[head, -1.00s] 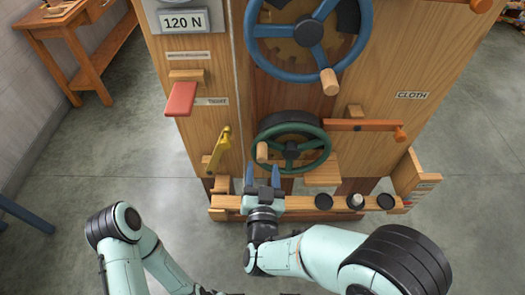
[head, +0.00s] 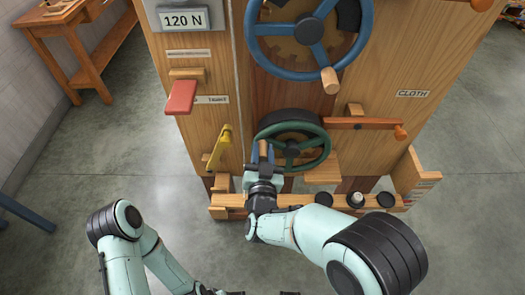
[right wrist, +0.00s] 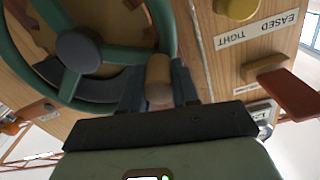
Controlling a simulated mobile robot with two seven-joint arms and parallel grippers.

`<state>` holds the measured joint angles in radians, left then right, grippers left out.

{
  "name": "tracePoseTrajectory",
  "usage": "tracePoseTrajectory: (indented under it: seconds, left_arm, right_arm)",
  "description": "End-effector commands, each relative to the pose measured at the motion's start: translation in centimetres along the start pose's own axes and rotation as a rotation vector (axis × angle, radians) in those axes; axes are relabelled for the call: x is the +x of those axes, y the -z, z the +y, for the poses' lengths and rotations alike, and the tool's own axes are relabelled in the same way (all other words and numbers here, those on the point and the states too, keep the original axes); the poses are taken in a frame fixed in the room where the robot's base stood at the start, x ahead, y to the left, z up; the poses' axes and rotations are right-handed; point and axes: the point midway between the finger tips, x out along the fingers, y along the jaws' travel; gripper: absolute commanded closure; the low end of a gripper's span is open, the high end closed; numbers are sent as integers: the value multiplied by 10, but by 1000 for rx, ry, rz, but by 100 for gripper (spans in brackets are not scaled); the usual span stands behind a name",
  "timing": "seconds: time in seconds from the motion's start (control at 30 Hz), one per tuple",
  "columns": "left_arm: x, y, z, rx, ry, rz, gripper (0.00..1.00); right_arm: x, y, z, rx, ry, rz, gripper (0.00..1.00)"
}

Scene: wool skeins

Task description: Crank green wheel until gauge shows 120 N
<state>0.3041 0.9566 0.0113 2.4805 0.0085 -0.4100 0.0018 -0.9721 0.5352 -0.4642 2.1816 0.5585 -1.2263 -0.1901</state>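The green wheel (head: 291,146) is on the wooden machine's front, low down, and fills the upper left of the right wrist view (right wrist: 98,55). Its wooden crank handle (right wrist: 158,80) sits at the rim's left side in the head view. My right gripper (head: 263,158) is at this handle; in the right wrist view its two fingers (right wrist: 158,88) press close on both sides of it, shut on it. The gauge (head: 184,19) at the machine's upper left reads 120 N. My left arm is at the lower left; its gripper does not show.
A larger blue wheel (head: 308,40) is above the green one. A red lever (head: 180,97) and a yellow lever (head: 219,148) are to the left. A wooden bar (head: 365,123) sticks out right of the green wheel. Black round cups (head: 385,200) stand on a low ledge.

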Motion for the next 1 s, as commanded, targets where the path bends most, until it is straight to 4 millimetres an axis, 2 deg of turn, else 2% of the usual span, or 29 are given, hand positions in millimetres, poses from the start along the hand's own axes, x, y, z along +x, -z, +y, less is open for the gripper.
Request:
tracePoseTrajectory:
  seconds: [0.17, 0.4, 0.63, 0.67, 0.7, 0.73, 1.0]
  left_arm:
    - [1, 0, 0, 0, 0, 1, 100]
    - [8, 4, -1, 1, -3, 12, 100]
    - [7, 4, -1, 1, -3, 13, 100]
    - [7, 4, -1, 1, -3, 13, 100]
    - [7, 4, -1, 1, -3, 13, 100]
    - [7, 4, -1, 1, -3, 13, 100]
    - [7, 5, -1, 1, -3, 13, 100]
  right_arm:
    - [1, 4, 0, 12, -1, 9, 100]
    - [1, 15, 6, 127, -1, 13, 100]
    - [1, 17, 5, 127, 0, 15, 100]
    - [1, 17, 5, 127, 0, 16, 63]
    - [1, 17, 5, 128, 0, 15, 50]
    - [1, 17, 5, 127, 0, 15, 44]
    - [0, 14, 5, 125, 0, 8, 44]
